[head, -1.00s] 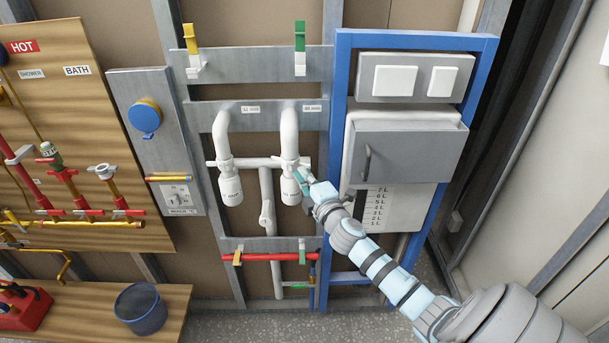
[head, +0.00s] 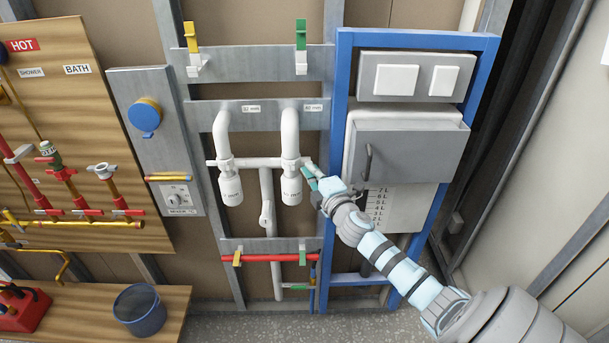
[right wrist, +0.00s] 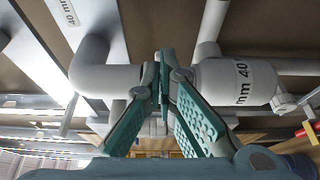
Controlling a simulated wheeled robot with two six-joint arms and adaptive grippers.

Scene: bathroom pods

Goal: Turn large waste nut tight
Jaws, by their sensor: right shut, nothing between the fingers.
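The right-hand white waste trap (head: 291,190) hangs under a bent pipe from the grey rail, below the 40 mm label. Its collar (head: 291,163), which I take for the large waste nut, is at the trap's top. My right gripper (head: 309,175) is just right of it, shut and empty. In the right wrist view, the closed teal fingertips (right wrist: 163,75) lie in front of the joint between the bent pipe (right wrist: 100,76) and the trap (right wrist: 240,82), partly hiding the nut. I cannot tell whether they touch it. My left gripper is out of view.
A second white trap (head: 230,188) hangs to the left. A blue frame (head: 341,110) with a grey cistern box (head: 410,150) stands close right, behind my arm. A red pipe (head: 270,257) runs below. A dark blue bucket (head: 139,310) stands on a bench at lower left.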

